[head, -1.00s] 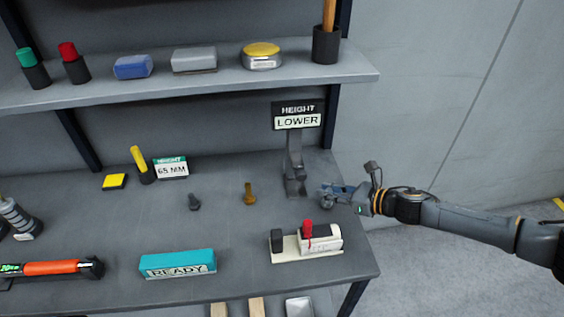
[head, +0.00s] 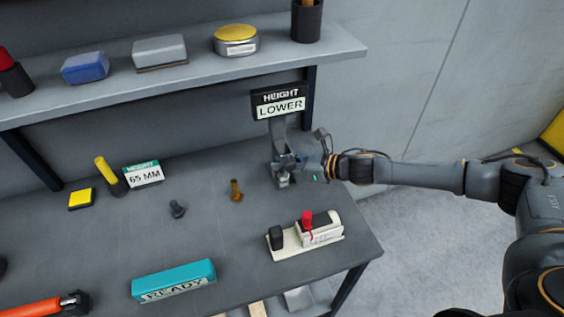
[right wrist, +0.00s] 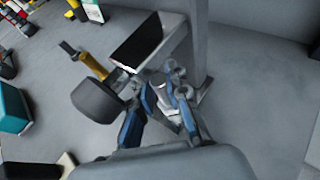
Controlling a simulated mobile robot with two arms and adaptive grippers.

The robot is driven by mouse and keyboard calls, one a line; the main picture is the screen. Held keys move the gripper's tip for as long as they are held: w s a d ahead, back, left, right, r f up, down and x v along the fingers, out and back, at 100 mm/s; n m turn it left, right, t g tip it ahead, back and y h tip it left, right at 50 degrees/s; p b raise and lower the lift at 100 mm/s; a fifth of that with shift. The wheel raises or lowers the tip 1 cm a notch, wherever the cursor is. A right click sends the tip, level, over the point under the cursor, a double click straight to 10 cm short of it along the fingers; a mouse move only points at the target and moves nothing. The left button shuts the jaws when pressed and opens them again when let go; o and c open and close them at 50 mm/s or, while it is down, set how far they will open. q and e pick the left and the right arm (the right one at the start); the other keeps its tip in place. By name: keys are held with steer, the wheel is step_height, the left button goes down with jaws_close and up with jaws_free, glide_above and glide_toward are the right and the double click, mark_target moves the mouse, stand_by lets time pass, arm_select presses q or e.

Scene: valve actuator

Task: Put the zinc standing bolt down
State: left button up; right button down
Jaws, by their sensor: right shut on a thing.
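My right gripper (head: 292,166) is at the foot of the stand with the HEIGHT LOWER sign (head: 281,104). In the right wrist view its blue-sided fingers (right wrist: 160,100) are shut on a small silvery piece, the zinc bolt (right wrist: 167,104), mostly hidden between them. I cannot tell whether the bolt touches the stand's base. A dark grey bolt (head: 177,208) and a brass-coloured bolt (head: 236,190) stand apart on the bench to the left. My left gripper is not in view.
A cream fixture with a red lever (head: 307,232) is in front of the stand. A teal READY block (head: 173,281), a yellow block (head: 81,199) and a 65 MM sign (head: 143,174) are on the bench (head: 95,250). A shelf (head: 185,80) hangs above. The middle bench is mostly clear.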

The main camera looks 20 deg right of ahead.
steer(key=shift+d, duration=0.15)
steer(key=shift+f, duration=0.25)
steer(key=c, duration=1.6)
jaws_free()
steer(key=shift+w+a, duration=0.15)
steer(key=shift+a, duration=0.1)
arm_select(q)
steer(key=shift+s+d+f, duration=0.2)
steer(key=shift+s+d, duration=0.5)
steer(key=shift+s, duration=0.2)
arm_select(e)
steer(key=shift+d+r, duration=0.1)
steer(key=shift+r, duration=0.15)
steer(key=shift+s+d, duration=0.2)
steer(key=shift+s, duration=0.05)
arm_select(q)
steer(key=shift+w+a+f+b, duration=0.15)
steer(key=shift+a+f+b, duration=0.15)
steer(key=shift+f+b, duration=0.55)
arm_select(e)
steer(key=v, duration=1.1)
steer(key=shift+s+r, duration=0.2)
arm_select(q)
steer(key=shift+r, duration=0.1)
